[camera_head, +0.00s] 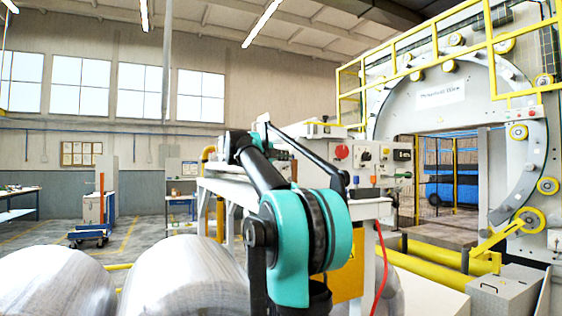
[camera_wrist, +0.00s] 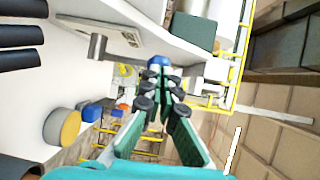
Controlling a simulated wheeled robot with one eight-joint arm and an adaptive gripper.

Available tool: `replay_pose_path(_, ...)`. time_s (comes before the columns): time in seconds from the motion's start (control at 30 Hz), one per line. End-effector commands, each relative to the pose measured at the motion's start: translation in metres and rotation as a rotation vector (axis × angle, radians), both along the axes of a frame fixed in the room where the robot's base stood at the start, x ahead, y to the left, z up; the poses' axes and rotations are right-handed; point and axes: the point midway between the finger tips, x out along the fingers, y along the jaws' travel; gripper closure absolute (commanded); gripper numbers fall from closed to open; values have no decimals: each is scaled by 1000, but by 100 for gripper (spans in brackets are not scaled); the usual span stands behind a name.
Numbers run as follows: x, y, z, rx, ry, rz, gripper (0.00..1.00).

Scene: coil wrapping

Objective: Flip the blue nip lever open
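In the wrist view, my gripper (camera_wrist: 160,76) reaches up the middle of the picture, its dark green fingers drawing close together at the tips. A small blue rounded part (camera_wrist: 157,61) shows right at the fingertips and may be the end of the nip lever. The tips partly cover it, and I cannot tell whether they touch it or hold it. In the head view, the gripper cannot be made out behind my teal and black arm.
The machine's grey control panel (camera_head: 381,155) carries a red round button (camera_head: 341,151). A large wrapping ring (camera_head: 462,95) with yellow rollers stands at right behind yellow railings. Shiny coils (camera_head: 185,278) lie in front. In the wrist view, a grey cylindrical bar (camera_wrist: 97,46) is left of the fingertips.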

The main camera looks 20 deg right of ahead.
Motion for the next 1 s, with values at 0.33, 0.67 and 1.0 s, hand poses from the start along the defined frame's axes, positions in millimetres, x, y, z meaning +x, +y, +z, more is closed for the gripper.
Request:
replay_pose_path(0.33,1,-32,10,312,10,-2,100)
replay_pose_path(0.67,2,-50,10,329,11,0,100)
replay_pose_path(1.0,2,-57,9,328,12,0,100)
